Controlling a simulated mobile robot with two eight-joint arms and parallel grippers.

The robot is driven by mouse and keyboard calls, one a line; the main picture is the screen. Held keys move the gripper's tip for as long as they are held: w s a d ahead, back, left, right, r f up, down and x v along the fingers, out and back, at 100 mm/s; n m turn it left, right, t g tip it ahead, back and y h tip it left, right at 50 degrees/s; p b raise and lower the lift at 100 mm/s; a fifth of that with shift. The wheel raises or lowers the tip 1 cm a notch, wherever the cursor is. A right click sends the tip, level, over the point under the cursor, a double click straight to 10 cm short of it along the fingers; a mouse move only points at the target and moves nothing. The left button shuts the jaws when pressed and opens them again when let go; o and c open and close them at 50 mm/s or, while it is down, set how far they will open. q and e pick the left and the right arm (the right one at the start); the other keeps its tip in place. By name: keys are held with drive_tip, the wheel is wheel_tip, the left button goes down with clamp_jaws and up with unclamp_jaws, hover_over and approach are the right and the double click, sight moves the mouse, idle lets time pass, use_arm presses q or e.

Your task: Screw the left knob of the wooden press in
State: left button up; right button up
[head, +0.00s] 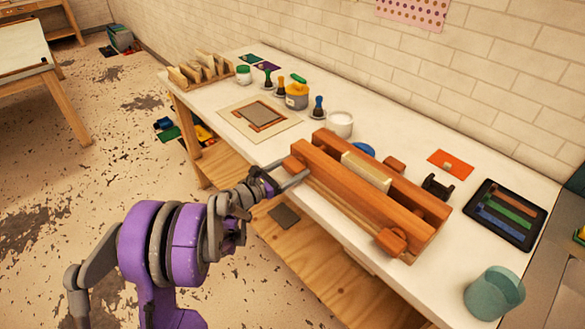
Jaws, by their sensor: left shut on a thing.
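The wooden press (345,186) lies along the worktable, made of two long reddish-brown beams. A pale block (367,171) sits between the beams. Its left knob (293,163) is at the near-left end of the front beam. Its right knob (391,241) stands out from the front at the other end. My left gripper (292,175) reaches in from the left and is shut on the left knob, whose near side is partly hidden by the fingers. My right gripper is out of view.
The white worktable (250,150) runs along a brick wall. Behind the press are a white pot (339,124), an orange card (450,164) and a small black holder (437,187). A dark tray (505,214) and a teal cup (494,293) stand to the right.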

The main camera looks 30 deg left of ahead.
use_arm(q)
drive_tip(key=m, duration=0.3)
drive_tip(key=shift+m+b, duration=0.4)
drive_tip(key=m, duration=0.4)
drive_tip(key=shift+m, duration=0.3)
drive_tip(key=m, duration=0.3)
drive_tip(key=shift+f+m+b, duration=0.1)
drive_tip(key=shift+m+b, duration=0.2)
drive_tip(key=shift+b, duration=0.1)
drive_tip(key=m, duration=0.4)
drive_tip(key=shift+m, duration=0.3)
drive_tip(key=m, duration=0.3)
drive_tip(key=shift+m, duration=0.3)
drive_tip(key=m, duration=0.4)
drive_tip(key=shift+m, duration=0.3)
drive_tip(key=m, duration=0.4)
drive_tip(key=shift+p, duration=0.4)
drive_tip(key=shift+m, duration=1.8)
drive_tip(key=shift+m, duration=0.3)
